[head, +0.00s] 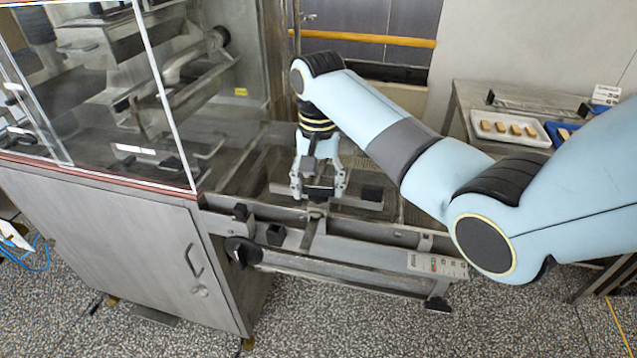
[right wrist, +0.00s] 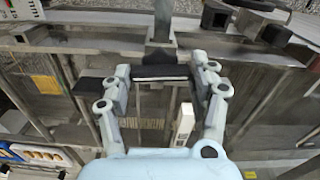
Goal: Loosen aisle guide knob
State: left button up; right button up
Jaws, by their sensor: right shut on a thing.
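My right gripper (head: 318,190) points down over the conveyor's near side rail and is shut on a dark knob (head: 319,195), which I take to be the aisle guide knob. In the right wrist view the two grey fingers (right wrist: 161,82) stand either side of this dark knob (right wrist: 160,66), at the end of a grey metal bar (right wrist: 163,22). The fingers hide part of the knob, and I cannot tell whether it is loose. My left gripper is not in view.
The enrober cabinet (head: 110,250) with its clear cover stands left. A black handwheel (head: 243,252) and small dark blocks (head: 275,235) sit along the rail. A side table holds a white tray (head: 510,140) of biscuits.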

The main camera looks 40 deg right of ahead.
jog(key=n, duration=1.3)
jog(key=shift+n, duration=1.8)
jog(key=o, duration=1.2)
